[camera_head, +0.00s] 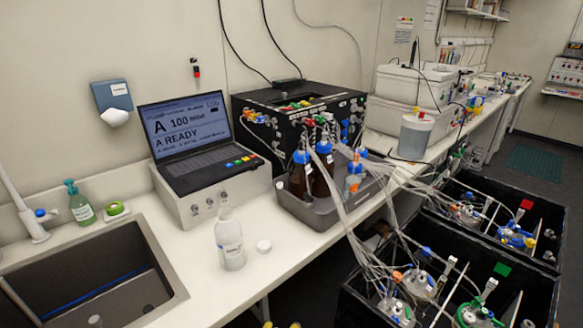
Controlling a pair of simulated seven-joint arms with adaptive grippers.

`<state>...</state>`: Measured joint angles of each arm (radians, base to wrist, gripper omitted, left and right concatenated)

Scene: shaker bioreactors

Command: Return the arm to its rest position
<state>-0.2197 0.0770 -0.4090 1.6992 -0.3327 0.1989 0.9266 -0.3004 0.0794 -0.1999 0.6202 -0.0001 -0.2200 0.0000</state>
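Neither of my grippers and no clear part of my arms shows in the head view. A clear bottle (229,240) with a white label stands upright on the white bench (200,290), in front of the laptop's box. A small white cap (264,246) lies on the bench to its right, apart from it. Two small yellow shapes at the bottom edge are too cut off to identify.
A sink (95,275) is at the left. A laptop (187,130) reading "A READY" sits on a grey box (207,204). A grey tray (292,206) holds brown bottles with blue caps (322,168). Tubes run to black shaker boxes (545,282) at the right.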

